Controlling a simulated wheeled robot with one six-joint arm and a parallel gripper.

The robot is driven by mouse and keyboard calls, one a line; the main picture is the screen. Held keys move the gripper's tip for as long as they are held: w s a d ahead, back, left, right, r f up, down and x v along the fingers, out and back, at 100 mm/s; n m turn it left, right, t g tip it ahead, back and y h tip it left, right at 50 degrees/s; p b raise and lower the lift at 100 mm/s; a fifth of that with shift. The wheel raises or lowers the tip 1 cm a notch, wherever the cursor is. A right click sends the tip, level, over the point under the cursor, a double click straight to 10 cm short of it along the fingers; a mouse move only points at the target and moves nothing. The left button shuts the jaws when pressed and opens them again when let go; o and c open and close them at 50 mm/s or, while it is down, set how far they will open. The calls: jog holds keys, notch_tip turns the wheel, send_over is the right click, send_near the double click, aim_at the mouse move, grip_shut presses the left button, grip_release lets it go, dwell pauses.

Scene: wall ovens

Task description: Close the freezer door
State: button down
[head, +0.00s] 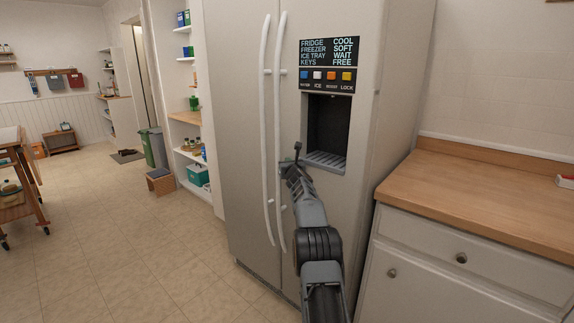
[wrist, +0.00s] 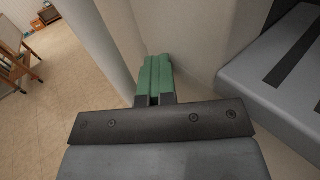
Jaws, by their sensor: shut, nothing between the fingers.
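A large pale refrigerator-freezer stands ahead, with a left door (head: 235,130) and a right door (head: 338,205) side by side. Both doors look closed or nearly closed; I cannot tell if a small gap remains, nor which is the freezer door. Each has a long vertical handle near the centre seam: a left handle (head: 267,130) and a right handle (head: 279,110), also in the wrist view (wrist: 105,45). My gripper (head: 295,156) is at the right door, between its handle and the dispenser recess (head: 328,125). Its green fingers (wrist: 156,75) are together and empty, close to the door face; contact is unclear.
A wooden counter (head: 480,195) over white cabinets stands right of the refrigerator. Open shelves (head: 190,120) and a bin (head: 153,148) stand at the back left. A wooden cart (head: 22,185) is at the far left. The tiled floor (head: 140,240) on the left is clear.

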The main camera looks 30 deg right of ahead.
jog(key=shift+s+d+r, duration=0.15)
jog(key=shift+d+r, duration=0.05)
jog(key=shift+r, duration=0.1)
